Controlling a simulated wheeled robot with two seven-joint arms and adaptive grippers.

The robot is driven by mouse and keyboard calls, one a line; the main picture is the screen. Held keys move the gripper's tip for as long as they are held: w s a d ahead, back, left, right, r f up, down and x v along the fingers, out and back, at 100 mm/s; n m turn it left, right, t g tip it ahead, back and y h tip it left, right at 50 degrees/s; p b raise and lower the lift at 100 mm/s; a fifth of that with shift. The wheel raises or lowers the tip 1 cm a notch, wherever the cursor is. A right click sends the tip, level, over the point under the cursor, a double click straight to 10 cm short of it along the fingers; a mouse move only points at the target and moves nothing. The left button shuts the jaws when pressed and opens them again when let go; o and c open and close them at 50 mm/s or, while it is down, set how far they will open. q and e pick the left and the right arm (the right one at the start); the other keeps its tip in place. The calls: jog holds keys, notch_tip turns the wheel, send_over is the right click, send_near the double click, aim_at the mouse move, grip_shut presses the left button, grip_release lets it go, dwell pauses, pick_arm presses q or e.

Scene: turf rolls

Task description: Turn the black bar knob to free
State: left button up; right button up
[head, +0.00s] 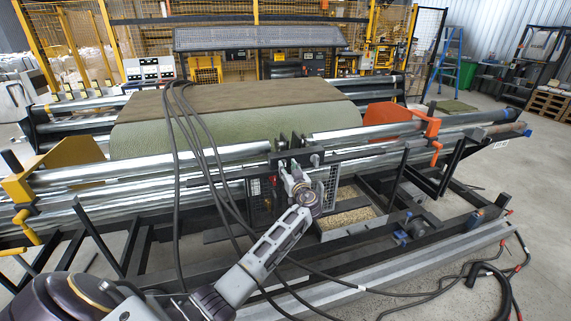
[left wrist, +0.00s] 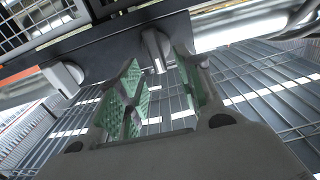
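In the left wrist view a dark grey bar knob (left wrist: 155,50) with a pale edge sticks out from a dark panel rail (left wrist: 110,40). It shows in the gap between the fingertips of my left gripper (left wrist: 158,68). The green-padded fingers are apart, with clear gaps beside the knob; I see no contact. A second, paler knob (left wrist: 64,77) sits on the same rail to the left. In the head view my left gripper (head: 290,168) is at the middle of the machine's front, and the arm hides most of the knob area. My right gripper is not in view.
A green turf sheet (head: 240,110) lies over the machine behind the rail. Black cables (head: 178,160) hang down in front, close to my left arm. Steel rollers (head: 130,170) and an orange bracket (head: 433,128) flank the middle. A wire mesh (left wrist: 255,85) is beneath the fingers.

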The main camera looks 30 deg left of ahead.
aim_at(285, 164)
pick_arm(q)
jog(key=shift+p+x, duration=0.3)
jog(key=shift+x, duration=1.4)
jog(key=shift+c, duration=0.3)
grip_shut()
